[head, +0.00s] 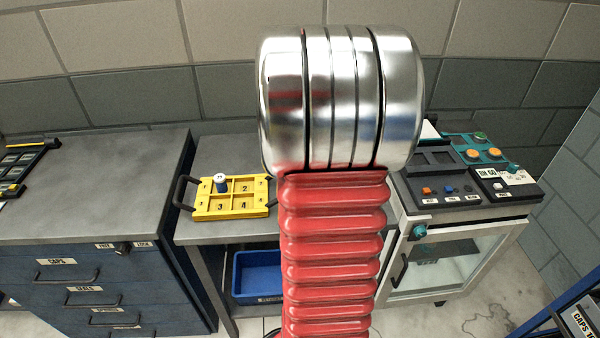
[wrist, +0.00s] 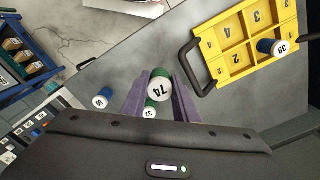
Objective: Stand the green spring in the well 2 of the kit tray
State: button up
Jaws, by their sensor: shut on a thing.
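In the wrist view my gripper (wrist: 161,82) has its purple fingers shut on a green spring (wrist: 159,75) with a white end marked 74. It looks larger than the other pieces, so it seems held above the grey bench top. The yellow kit tray (wrist: 204,58) lies to the upper right in the wrist view, apart from the gripper. It also shows in the head view (head: 232,213). A blue piece with a white top (wrist: 272,47) stands in one of its wells; well 2 (head: 245,188) looks empty. My arm hides the gripper in the head view.
A second green piece (wrist: 150,112) stands partly hidden below the held one. A blue piece (wrist: 103,99) stands to its left. The tray has raised black handles (wrist: 186,55) at its ends. A blue bin (head: 258,275) sits under the bench. Bench top between gripper and tray is clear.

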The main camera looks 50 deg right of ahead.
jog(key=shift+r, duration=0.15)
jog(key=shift+r, duration=0.35)
jog(key=w+a+n, duration=0.4)
jog(key=w+a, duration=0.3)
jog(key=w, duration=0.1)
jog(key=w+a+f+n, duration=0.1)
jog(key=w+a+n, duration=0.3)
jog(key=w+a, duration=0.4)
jog(key=w+a+f+n, duration=0.1)
jog(key=w+a+n, duration=0.3)
jog(key=w+a, duration=0.4)
jog(key=shift+w+a+f+n, duration=0.1)
jog(key=shift+w+a+n, duration=0.2)
jog(key=shift+w, duration=0.3)
jog(key=w+a+n, duration=0.1)
jog(key=a, duration=0.3)
jog(key=w+a+n, duration=0.2)
jog(key=a, duration=0.3)
jog(key=w+a+f+n, duration=0.1)
jog(key=a, duration=0.3)
jog(key=shift+w+a+f+n, duration=0.1)
jog(key=shift+w+a+n, duration=0.1)
jog(key=shift+w+n, duration=0.2)
jog(key=shift+d, duration=0.1)
